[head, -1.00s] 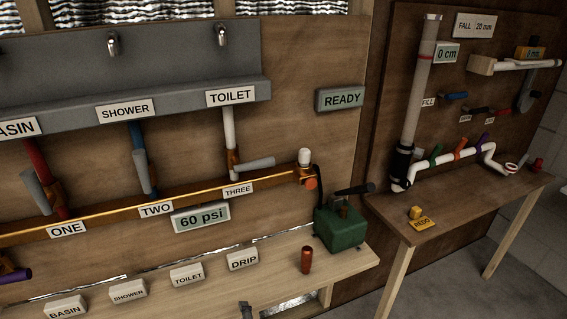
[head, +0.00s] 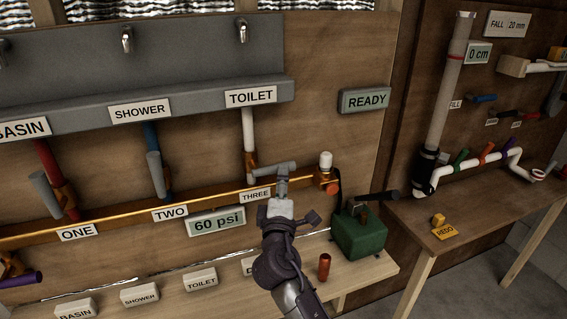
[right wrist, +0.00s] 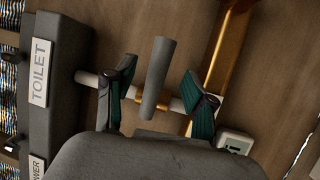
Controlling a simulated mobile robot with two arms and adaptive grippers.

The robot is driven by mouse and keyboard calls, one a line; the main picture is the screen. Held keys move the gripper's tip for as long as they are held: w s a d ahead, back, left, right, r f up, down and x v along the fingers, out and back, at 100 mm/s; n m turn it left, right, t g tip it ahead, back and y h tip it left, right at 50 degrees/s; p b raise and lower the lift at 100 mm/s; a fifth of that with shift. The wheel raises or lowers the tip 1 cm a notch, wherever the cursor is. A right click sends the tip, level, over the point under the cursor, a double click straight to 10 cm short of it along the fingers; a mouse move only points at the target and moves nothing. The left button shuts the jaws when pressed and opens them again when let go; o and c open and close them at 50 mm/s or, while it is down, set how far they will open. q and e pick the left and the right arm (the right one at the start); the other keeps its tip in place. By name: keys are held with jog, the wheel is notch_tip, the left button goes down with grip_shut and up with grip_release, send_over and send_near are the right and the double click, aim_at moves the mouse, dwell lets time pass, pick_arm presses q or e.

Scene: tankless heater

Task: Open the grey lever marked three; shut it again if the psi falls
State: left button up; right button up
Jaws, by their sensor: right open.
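The grey lever marked THREE (head: 268,169) lies roughly level, pointing right, on the white pipe (head: 248,130) under the TOILET label. In the right wrist view the grey lever (right wrist: 158,76) stands between the two fingers of my right gripper (right wrist: 158,92), with gaps on both sides. My right gripper (head: 283,183) is open at the lever in the head view. The THREE label (head: 256,195) is just below it. The pressure display (head: 216,222) reads 60 psi. My left gripper is not in view.
Levers ONE (head: 47,194) and TWO (head: 156,174) stand to the left. A green pump box (head: 358,236) with a black handle and a copper cylinder (head: 324,267) are at right of my arm. The READY sign (head: 364,100) is above.

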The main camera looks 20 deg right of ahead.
jog(key=x, duration=0.5)
jog(key=shift+w+p, duration=0.1)
jog(key=shift+p, duration=0.3)
grip_shut()
